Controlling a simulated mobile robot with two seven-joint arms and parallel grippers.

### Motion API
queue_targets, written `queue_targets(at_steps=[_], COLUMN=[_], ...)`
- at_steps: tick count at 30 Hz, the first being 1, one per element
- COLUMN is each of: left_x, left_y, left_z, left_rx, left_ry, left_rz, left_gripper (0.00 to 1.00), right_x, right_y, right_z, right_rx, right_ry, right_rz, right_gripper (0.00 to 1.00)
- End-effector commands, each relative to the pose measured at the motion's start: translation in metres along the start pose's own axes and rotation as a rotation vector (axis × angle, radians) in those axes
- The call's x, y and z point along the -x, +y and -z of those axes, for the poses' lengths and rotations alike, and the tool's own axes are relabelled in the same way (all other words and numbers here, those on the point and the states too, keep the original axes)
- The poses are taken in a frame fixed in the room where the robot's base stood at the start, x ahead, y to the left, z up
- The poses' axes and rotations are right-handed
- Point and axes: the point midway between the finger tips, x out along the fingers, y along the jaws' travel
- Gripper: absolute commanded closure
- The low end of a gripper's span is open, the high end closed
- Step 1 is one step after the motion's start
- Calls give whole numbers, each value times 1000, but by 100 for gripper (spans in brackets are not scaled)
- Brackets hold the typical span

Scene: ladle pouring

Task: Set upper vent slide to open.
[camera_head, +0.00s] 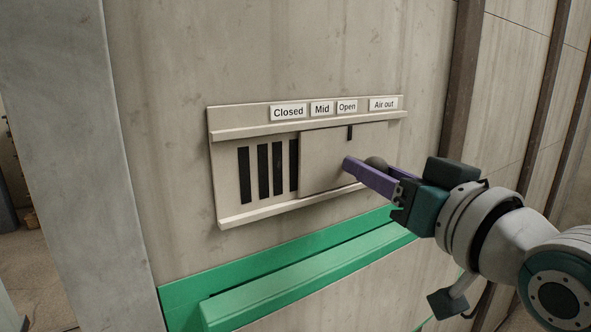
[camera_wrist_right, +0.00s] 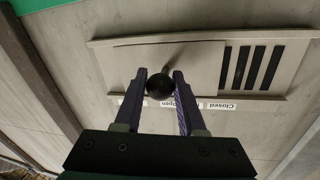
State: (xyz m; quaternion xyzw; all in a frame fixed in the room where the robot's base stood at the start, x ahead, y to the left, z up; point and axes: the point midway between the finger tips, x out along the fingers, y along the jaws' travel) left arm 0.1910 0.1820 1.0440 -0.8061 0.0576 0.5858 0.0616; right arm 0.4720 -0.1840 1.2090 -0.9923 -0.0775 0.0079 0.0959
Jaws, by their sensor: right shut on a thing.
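The upper vent slide (camera_head: 325,160) is a beige plate in a wall frame (camera_head: 262,219). It sits toward the frame's right, with several dark slots (camera_head: 263,170) uncovered to its left. A black mark (camera_head: 350,132) at its top edge lies below the "Open" label (camera_head: 347,107). My right gripper (camera_head: 352,168) is at the plate's right part, its purple fingers shut on the dark round knob (camera_head: 376,163). In the right wrist view the knob (camera_wrist_right: 159,87) sits between the fingertips. My left gripper is not in view.
Labels "Closed" (camera_head: 288,112), "Mid" (camera_head: 321,108) and "Air out" (camera_head: 383,104) line the frame's top. A green ledge (camera_head: 300,277) juts out below the vent, under my right gripper. A dark vertical post (camera_head: 462,90) stands to the right. The wall above is clear.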

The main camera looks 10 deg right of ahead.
Motion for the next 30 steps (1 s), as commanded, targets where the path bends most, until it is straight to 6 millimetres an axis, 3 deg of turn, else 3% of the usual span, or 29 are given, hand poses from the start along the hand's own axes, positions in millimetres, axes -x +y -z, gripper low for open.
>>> queue_targets(at_steps=[9,10,18,26,30], left_x=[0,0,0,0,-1], left_y=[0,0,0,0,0], left_z=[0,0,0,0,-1], left_rx=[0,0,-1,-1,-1], left_ry=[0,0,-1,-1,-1], left_rz=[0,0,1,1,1], left_gripper=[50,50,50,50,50], right_x=[0,0,0,1,14], right_y=[7,7,5,4,4], right_z=[1,1,1,0,-1], right_rx=[3,3,3,2,2], right_ry=[0,0,0,1,-1], right_rz=[-11,-11,-8,-5,-5], right_gripper=[100,60,31,31,31])
